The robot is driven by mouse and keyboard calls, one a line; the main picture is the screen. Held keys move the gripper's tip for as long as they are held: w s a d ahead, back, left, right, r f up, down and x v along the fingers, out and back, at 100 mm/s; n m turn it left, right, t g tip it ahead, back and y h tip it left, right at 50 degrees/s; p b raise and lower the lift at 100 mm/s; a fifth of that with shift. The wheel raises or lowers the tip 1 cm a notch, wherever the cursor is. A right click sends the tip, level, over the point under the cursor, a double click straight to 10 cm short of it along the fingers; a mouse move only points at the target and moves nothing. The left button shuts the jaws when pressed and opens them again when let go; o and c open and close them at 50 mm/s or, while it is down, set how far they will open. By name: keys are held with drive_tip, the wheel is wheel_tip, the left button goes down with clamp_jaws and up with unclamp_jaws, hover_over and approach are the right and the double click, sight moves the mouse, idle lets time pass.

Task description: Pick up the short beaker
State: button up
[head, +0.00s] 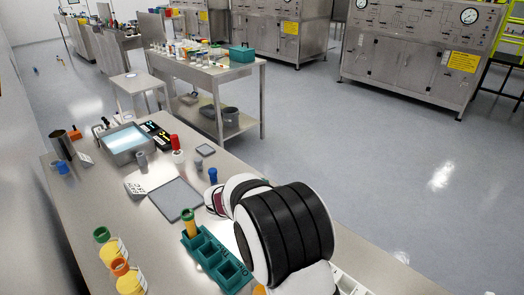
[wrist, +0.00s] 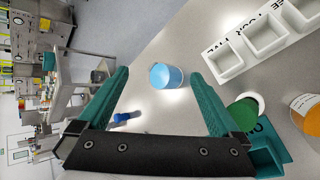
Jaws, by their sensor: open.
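The short beaker (wrist: 166,78) holds light blue contents and stands on the steel table in the wrist view. My gripper (wrist: 160,74) is open, with one teal finger to each side of the beaker in that view. Clear gaps show between the beaker and both fingers, and nothing is held. In the head view my arm covers the place where the gripper works, so I cannot make out the beaker there.
A white compartment tray (wrist: 229,62) lies close to the right finger. A green-capped container (wrist: 242,113) and a teal rack (head: 217,262) are near too. A small blue item (wrist: 122,117) lies left. Yellow jars (head: 109,252) stand at the table's left.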

drive_tip(key=w+a+f+n+t, duration=0.1)
drive_tip(key=w+f+n, duration=0.1)
drive_tip(key=f+n, duration=0.2)
drive_tip(key=w+a+f+n+t, duration=0.1)
drive_tip(key=f+n, duration=0.3)
drive_tip(key=w+a+f+n+t, duration=0.1)
drive_tip(key=w+f+n, duration=0.1)
drive_tip(key=f+n, duration=0.2)
drive_tip(key=shift+w+a+f+n+h, duration=0.15)
drive_tip(key=shift+w+n+h, duration=0.15)
drive_tip(key=shift+n, duration=0.3)
drive_tip(key=shift+t, duration=0.3)
drive_tip(key=x, duration=0.7)
drive_tip(key=shift+w+f, duration=0.1)
drive_tip(key=shift+f, duration=0.4)
drive_tip(key=c, duration=1.1)
drive_tip(key=shift+o, duration=0.2)
wheel_tip(320, 180, up, 13)
drive_tip(key=s+m+h, duration=0.1)
drive_tip(key=s+h, duration=0.1)
drive_tip(key=s+a+r+m+g+h, duration=0.2)
drive_tip(key=s+m+g, duration=0.1)
drive_tip(key=s, duration=0.6)
drive_tip(key=s+a+r+m+g+h, duration=0.2)
drive_tip(key=s+r+m+g+h, duration=0.1)
drive_tip(key=s, duration=0.6)
drive_tip(key=shift+s+m+g, duration=0.2)
drive_tip(key=shift+m+g, duration=0.6)
